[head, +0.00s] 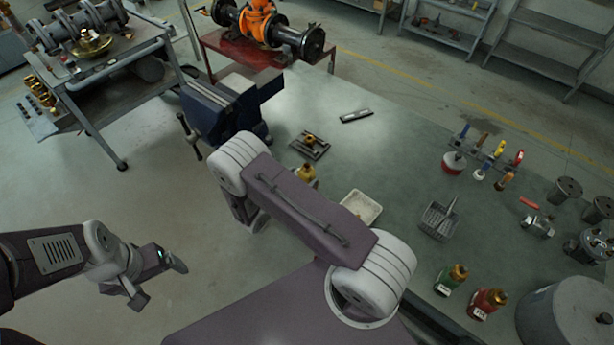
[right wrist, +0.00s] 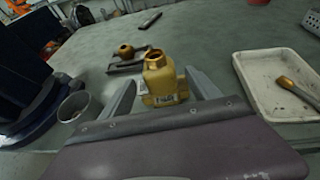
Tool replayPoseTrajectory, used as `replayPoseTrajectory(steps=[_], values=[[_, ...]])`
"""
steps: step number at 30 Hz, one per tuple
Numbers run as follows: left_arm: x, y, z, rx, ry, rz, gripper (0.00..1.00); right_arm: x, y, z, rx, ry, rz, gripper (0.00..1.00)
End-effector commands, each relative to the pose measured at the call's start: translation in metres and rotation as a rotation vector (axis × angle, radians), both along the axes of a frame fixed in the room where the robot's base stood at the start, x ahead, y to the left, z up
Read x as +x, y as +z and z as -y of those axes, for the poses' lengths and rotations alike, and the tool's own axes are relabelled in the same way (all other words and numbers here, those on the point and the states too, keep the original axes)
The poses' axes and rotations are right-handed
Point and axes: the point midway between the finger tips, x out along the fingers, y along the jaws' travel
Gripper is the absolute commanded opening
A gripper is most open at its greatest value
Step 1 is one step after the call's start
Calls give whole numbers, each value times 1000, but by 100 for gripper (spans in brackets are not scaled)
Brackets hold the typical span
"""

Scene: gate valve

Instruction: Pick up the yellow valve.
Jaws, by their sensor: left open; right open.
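The yellow valve (right wrist: 162,82) is a squat yellow body with a round open neck, upright on the bench in the right wrist view. My right gripper (right wrist: 162,92) is open, with one finger on each side of the valve; whether the fingers touch it I cannot tell. In the head view only a small part of the valve (head: 306,173) shows beyond my right arm, which hides the right gripper. My left gripper (head: 158,281) is open and empty, out over the floor at the left.
A white tray (head: 361,207) with a tool in it lies right of the valve. A blue vise (head: 222,108) stands to the left. A grey cup (right wrist: 78,108) is near the left finger. A dark plate with a brass part (head: 310,145) lies behind. Tools and bottles occupy the right side.

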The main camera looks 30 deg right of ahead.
Motion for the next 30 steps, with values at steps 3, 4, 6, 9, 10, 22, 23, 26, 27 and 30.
replayPoseTrajectory(steps=[3, 4, 6, 9, 10, 22, 23, 26, 27, 30], values=[[0, 1, 0, 0, 0, 0, 85, 2, -2, 5, 0, -1, 0, 71], [0, 1, 0, 0, 0, 0, 85, 3, -2, 5, 0, -1, 0, 71], [0, 3, 0, 0, 0, 0, 85, 5, -4, 11, 0, -3, 0, 71], [0, 7, 0, 0, 0, 0, 85, 13, -11, 28, 1, -6, -1, 71], [0, 8, 0, 0, 0, 0, 85, 16, -13, 33, 0, -7, 0, 71], [0, 9, 0, 0, 0, 0, 85, 26, -23, 51, 1, -2, 1, 68], [0, 9, 0, 0, 0, 0, 85, 26, -23, 51, 1, -2, 1, 60], [0, 9, 0, 0, 0, 0, 85, 26, -23, 51, 1, -2, 1, 32], [0, 9, 0, 0, 0, 0, 85, 26, -23, 51, 1, -2, 1, 21], [0, 9, 0, 0, 0, 0, 85, 26, -23, 51, 1, -2, 1, 0]])
